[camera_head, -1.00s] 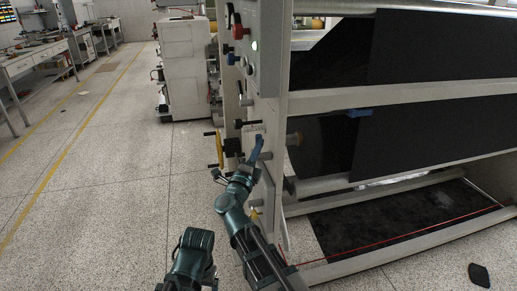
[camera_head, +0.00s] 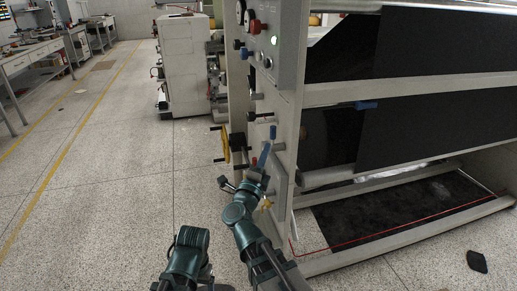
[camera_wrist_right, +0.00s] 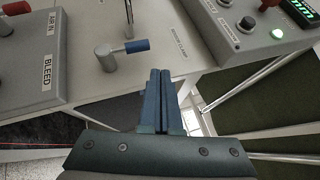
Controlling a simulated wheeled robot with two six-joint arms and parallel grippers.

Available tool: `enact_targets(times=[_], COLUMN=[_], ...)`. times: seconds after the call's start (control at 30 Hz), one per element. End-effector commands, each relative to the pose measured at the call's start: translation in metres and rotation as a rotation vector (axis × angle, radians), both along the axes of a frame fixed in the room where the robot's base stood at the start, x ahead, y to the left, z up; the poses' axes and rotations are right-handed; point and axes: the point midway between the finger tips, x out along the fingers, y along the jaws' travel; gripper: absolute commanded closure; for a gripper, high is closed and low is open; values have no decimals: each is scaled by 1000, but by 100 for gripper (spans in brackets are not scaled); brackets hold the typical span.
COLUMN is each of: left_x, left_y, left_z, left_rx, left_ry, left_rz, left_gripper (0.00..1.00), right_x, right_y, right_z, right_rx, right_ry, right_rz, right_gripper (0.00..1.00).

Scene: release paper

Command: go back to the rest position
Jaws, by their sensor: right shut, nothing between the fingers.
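My right gripper (camera_head: 265,152) reaches up in front of the machine's end panel in the head view. Its blue fingers are shut with nothing between them, also in the right wrist view (camera_wrist_right: 160,75). A lever with a blue handle (camera_wrist_right: 131,47) stands on the panel just beyond the fingertips, apart from them in the right wrist view. A red handle (camera_wrist_right: 17,8) is at the upper left there, above a BLEED label. My left arm shows as a dark green link at the bottom of the head view; its gripper is not in view.
The large machine (camera_head: 300,110) with black sheet rolls fills the right. A control box (camera_wrist_right: 240,22) with knobs is close to the right fingers. Open speckled floor (camera_head: 110,190) lies to the left.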

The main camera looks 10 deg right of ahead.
Motion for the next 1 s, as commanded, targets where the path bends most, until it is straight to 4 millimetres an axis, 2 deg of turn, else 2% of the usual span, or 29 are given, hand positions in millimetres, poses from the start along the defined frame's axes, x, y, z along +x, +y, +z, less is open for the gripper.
enact_targets(times=[0.13, 0.47, 0.57, 0.67, 0.77, 0.87, 1.0], left_x=[0, 0, 0, 0, 0, 0, 0], left_y=[0, 0, 0, 0, 0, 0, 0], left_z=[0, 0, 0, 0, 0, 0, 0], left_rx=[0, 0, 0, 0, 0, 0, 0], left_ry=[0, 0, 0, 0, 0, 0, 0], left_rz=[0, 0, 0, 0, 0, 0, 0], left_gripper=[18, 18, 18, 18, 18, 18, 18], right_x=[-8, -5, 4, 20, 34, 40, 32], right_y=[-4, -2, 10, 36, 69, 97, 122], right_z=[0, 0, 1, -4, -20, -48, -102], right_rx=[0, -11, -76, -208, -385, -564, -801], right_ry=[0, 5, 40, 118, 234, 372, 592], right_rz=[-1, 10, 74, 202, 359, 510, 708], right_gripper=[100, 100, 100, 100, 100, 100, 100])
